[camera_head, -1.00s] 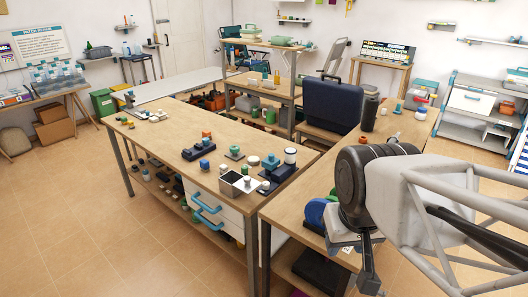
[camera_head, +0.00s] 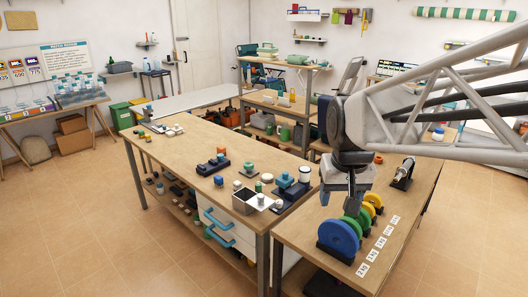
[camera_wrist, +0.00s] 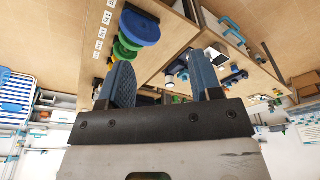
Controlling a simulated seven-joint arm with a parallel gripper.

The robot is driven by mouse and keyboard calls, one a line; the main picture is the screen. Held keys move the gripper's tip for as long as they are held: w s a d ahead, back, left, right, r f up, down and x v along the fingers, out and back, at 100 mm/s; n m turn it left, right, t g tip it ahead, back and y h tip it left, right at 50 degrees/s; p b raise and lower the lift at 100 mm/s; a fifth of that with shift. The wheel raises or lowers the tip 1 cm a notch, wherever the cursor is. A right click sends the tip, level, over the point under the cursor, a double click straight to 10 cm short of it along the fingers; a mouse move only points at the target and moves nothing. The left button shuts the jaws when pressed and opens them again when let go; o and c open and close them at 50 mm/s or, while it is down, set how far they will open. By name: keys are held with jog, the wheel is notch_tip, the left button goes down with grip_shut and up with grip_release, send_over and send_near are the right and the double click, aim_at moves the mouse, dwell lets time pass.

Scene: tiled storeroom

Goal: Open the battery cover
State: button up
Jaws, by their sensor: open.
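I cannot make out a battery cover for certain in either view. A small boxy device with a dark top panel and a pale plate (camera_head: 250,201) sits at the near right corner of the left workbench. My gripper (camera_head: 353,206) points down over the near end of the right bench, close to a row of upright discs. In the wrist view my gripper (camera_wrist: 163,78) shows two dark blue fingers spread apart with nothing held between them. The discs are blue (camera_head: 338,237), green and yellow; the blue one also shows in the wrist view (camera_wrist: 139,28).
Small blocky devices (camera_head: 209,165) and a blue-topped unit (camera_head: 290,189) stand on the left workbench (camera_head: 178,152). White number labels (camera_head: 378,243) lie beside the discs. A dark stand with a pale cylinder (camera_head: 403,172) is farther back.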

jog(key=w, duration=1.6)
jog(key=g, duration=0.2)
send_over(285, 173)
jog(key=shift+m, duration=0.4)
jog(key=f, duration=2.4)
jog(key=shift+d, duration=0.2)
jog(key=shift+w+f, duration=0.15)
jog(key=shift+w, duration=0.1)
jog(key=shift+f, duration=0.15)
jog(key=shift+f, duration=3.8)
jog(key=shift+a, duration=0.1)
grip_shut()
